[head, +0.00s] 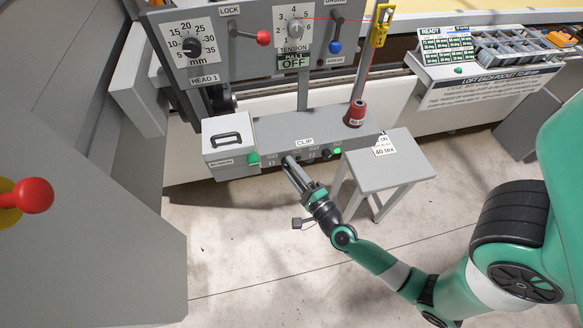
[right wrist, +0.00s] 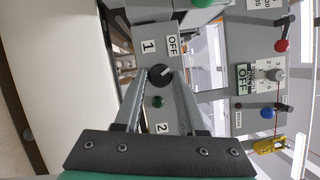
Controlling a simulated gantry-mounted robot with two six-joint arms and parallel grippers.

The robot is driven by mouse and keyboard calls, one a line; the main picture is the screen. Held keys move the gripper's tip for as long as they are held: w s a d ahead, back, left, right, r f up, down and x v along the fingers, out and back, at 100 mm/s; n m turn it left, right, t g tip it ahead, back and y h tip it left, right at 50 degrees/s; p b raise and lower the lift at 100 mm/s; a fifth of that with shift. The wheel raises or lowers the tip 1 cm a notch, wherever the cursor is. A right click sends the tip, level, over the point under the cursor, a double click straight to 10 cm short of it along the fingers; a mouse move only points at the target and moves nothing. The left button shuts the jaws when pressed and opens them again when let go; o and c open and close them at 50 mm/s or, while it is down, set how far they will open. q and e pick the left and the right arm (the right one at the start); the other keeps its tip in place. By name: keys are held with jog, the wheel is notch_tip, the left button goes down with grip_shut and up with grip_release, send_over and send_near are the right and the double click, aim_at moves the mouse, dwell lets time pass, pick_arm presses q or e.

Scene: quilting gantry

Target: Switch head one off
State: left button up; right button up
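In the right wrist view a black rotary knob (right wrist: 160,75) sits on a grey panel, with the labels 1, OFF and 2 around it. A pale pointer mark on it appears to face up and right; I cannot tell exactly which label it matches. A dark green lamp (right wrist: 158,101) is beside it. My right gripper (head: 290,161) is at the front face of the grey clip box (head: 285,125). In the wrist view its fingers are apart, one each side of the knob; contact is not clear. My left gripper is not in view.
The HEAD 1 panel (head: 260,72) with dials and levers stands behind. A grey stool (head: 385,172) is right of my gripper. A lidded box (head: 228,142) with a green button (head: 253,158) is left. A red cone (head: 355,114) stands on the clip box. Floor in front is mostly clear.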

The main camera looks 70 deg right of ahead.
jog(key=o, duration=0.3)
jog(key=shift+o, duration=0.2)
jog(key=v, duration=1.1)
jog(key=shift+s+a, duration=0.2)
jog(key=shift+s, duration=0.05)
